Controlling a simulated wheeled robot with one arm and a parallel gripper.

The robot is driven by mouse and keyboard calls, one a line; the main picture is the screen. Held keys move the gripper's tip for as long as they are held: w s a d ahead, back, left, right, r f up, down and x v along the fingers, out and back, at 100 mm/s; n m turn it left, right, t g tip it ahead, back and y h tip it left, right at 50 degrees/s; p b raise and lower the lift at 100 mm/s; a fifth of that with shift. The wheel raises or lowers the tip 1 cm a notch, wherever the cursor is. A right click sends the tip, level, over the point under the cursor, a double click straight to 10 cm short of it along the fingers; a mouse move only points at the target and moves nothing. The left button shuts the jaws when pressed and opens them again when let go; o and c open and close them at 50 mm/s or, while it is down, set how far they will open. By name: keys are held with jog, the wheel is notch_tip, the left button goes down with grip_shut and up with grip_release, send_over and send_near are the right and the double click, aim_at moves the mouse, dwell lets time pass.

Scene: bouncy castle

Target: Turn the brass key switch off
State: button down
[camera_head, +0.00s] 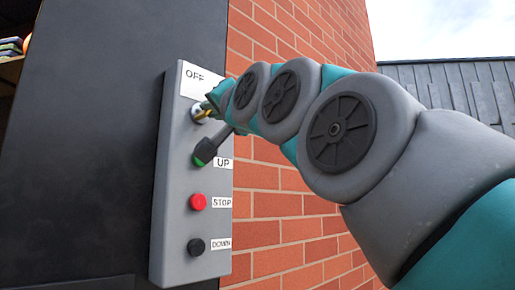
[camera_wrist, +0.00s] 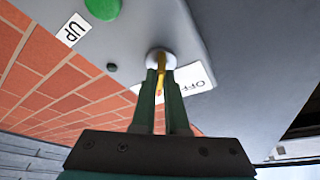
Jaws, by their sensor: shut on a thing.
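The brass key switch (camera_head: 202,112) is at the top of a grey control box (camera_head: 178,220), just under a white OFF label (camera_head: 196,80). In the wrist view the brass key (camera_wrist: 161,68) stands out from a pale round collar, with the OFF label (camera_wrist: 192,80) beside it. My gripper (camera_wrist: 161,75) has its two green fingers on either side of the key, shut on it. In the head view my gripper (camera_head: 212,100) reaches the key from the right, and my wrist partly hides the contact. The key's exact turn angle is hard to tell.
Below the key are a green UP button (camera_head: 199,160), a red STOP button (camera_head: 198,202) and a black DOWN button (camera_head: 196,246). A dark part of my wrist shows in front of the UP button. A brick wall (camera_head: 275,215) stands behind the box, and a dark panel (camera_head: 85,150) is left.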

jog(key=shift+n+y+b, duration=0.4)
jog(key=shift+n+b, duration=0.1)
jog(key=shift+b, duration=0.35)
jog(key=shift+f+n+b, duration=0.15)
jog(key=shift+n+b, duration=0.15)
jog(key=shift+b, duration=0.1)
jog(key=shift+n+g+y+b, duration=0.3)
jog(key=shift+n+y+b, duration=0.3)
jog(key=shift+n+b, duration=0.6)
jog(key=n+y, duration=0.1)
jog(key=n, duration=0.1)
jog(key=n+g+y, duration=0.1)
jog(key=n, duration=0.1)
jog(key=n+g+b, duration=0.1)
jog(key=n, duration=0.1)
jog(key=shift+w+d+r+y, duration=0.15)
jog(key=shift+r+y, duration=0.1)
jog(key=shift+y, duration=0.15)
jog(key=shift+f+n+g, duration=0.15)
jog(key=shift+n+g, duration=0.25)
jog(key=shift+n, duration=0.1)
jog(key=c, duration=0.9)
grip_release()
jog(key=shift+c, duration=0.2)
